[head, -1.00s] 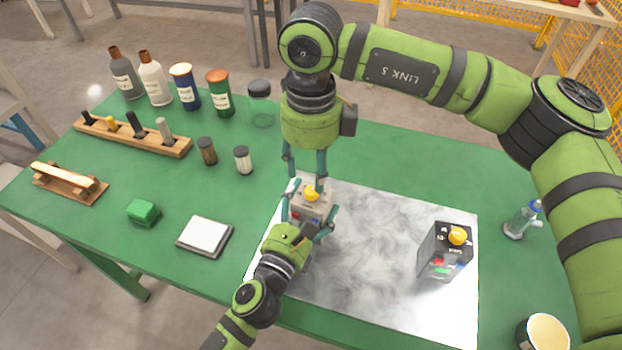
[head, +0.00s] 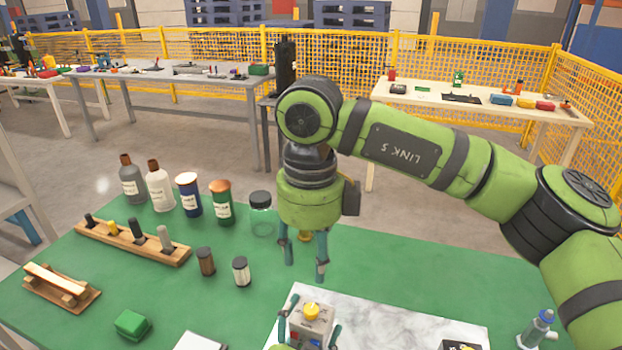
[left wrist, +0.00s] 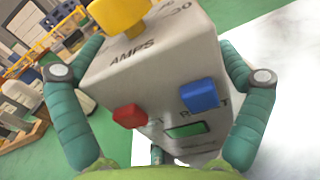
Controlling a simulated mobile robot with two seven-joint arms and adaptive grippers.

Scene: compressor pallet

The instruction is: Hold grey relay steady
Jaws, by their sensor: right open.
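The grey relay (head: 318,326) stands on the marble-look board (head: 400,318), with a yellow knob on top. In the left wrist view the grey relay (left wrist: 165,75) fills the middle, with red, blue and green parts on its face. My left gripper (head: 308,322) has one finger on each side of the relay, closed against its body; the head view cuts off its lower part. My right gripper (head: 304,272) is open, pointing down above and behind the relay, apart from it. A small brass-coloured thing shows between its fingers; I cannot tell what it is.
A dark box (head: 460,345) is mostly cut off at the bottom edge. Bottles, jars, a wooden rack (head: 130,242) and a green block (head: 132,323) are on the left. A blue-capped bottle (head: 537,328) stands at the right. The green table behind the board is partly clear.

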